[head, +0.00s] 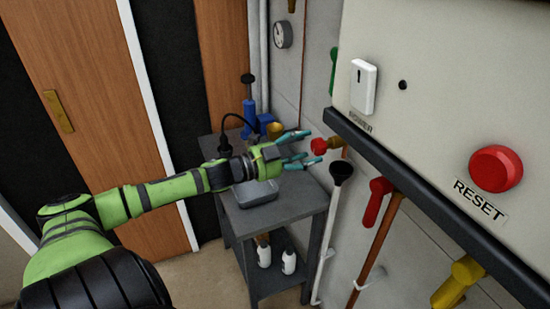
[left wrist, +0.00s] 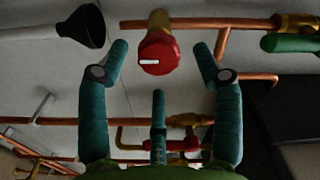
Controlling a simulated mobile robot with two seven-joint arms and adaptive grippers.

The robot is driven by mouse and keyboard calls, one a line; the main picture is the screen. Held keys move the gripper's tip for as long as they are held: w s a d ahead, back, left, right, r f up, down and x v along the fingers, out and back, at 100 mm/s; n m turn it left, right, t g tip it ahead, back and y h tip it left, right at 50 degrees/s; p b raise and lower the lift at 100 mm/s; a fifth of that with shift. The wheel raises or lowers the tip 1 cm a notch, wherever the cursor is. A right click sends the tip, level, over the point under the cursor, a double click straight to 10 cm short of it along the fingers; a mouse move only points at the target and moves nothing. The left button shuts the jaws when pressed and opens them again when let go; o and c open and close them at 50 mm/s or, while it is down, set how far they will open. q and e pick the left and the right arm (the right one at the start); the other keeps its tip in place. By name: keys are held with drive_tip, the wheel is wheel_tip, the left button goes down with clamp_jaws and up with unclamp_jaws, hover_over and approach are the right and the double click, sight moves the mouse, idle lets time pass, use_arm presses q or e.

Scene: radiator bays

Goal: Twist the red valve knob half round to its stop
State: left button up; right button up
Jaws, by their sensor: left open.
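The red valve knob (head: 319,146) sits on a brass fitting on the wall pipe, under the dark lower edge of the panel. In the left wrist view the knob (left wrist: 157,55) faces me, with a white pointer mark lying about level on its face. My left gripper (head: 306,148) is open, its teal fingers pointing at the knob. In the left wrist view the gripper (left wrist: 160,60) has one finger on each side of the knob and one below, with visible gaps. I cannot tell how deep the fingertips reach. My right gripper is not in view.
A wall panel with a red RESET button (head: 496,168) and a white POWER switch (head: 363,87) overhangs on the right. A grey cart (head: 300,205) stands below my arm. A black funnel (head: 341,172) and a red lever handle (head: 376,200) are close by.

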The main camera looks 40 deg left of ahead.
use_arm(q)
drive_tip(key=v, duration=0.8)
drive_tip(key=shift+s, duration=0.25)
drive_tip(key=shift+a, duration=0.15)
idle(0.3)
